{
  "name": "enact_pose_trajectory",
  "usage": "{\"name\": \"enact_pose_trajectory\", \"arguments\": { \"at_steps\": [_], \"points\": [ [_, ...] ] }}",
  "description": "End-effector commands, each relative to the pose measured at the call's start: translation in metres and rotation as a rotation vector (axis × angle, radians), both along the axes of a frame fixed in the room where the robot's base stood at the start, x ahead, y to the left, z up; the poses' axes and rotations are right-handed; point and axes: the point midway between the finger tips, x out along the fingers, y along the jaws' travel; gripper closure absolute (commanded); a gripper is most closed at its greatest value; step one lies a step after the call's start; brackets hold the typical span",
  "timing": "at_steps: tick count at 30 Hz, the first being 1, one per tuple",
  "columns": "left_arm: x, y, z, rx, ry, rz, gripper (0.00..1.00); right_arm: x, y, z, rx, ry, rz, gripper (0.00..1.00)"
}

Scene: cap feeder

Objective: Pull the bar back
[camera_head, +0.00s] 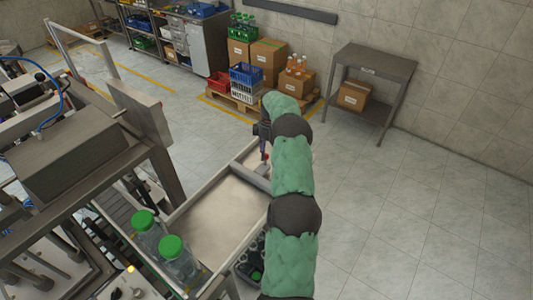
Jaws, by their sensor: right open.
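My right arm reaches in from the bottom, and its dark right gripper (264,156) is at the far end of a shallow pale tray (216,221) on the machine. The gripper points down and is open; its fingertips are small and partly hidden by my arm. A narrow light-grey bar (252,177) crosses the far part of the tray, just below the fingertips in the picture. I cannot tell whether they touch it. The bar's right end is hidden behind my arm. My left gripper is not in view.
Two green-capped clear bottles (174,257) stand at the tray's near left. The machine's metal frame (146,115) rises on the left. A dark crate (251,265) is below the tray. Boxes on a pallet (268,55) and a grey table (372,66) stand at the back; the right floor is clear.

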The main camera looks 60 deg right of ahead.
Motion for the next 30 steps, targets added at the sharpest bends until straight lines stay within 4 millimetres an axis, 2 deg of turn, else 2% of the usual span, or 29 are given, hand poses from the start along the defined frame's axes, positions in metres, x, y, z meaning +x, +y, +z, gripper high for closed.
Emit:
{"name": "enact_pose_trajectory", "arguments": {
  "at_steps": [9,16,21,30],
  "points": [
    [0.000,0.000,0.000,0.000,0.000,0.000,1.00,0.001,-0.013,0.060,-0.005,-0.003,-0.001,0.46],
    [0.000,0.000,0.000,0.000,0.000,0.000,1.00,0.002,-0.020,0.094,-0.004,-0.002,0.000,0.46],
    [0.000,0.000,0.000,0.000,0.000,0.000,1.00,0.002,-0.022,0.106,-0.003,-0.001,0.000,0.46],
    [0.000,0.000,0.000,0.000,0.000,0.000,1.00,0.001,-0.023,0.108,-0.002,-0.001,-0.001,0.46]
  ]
}}
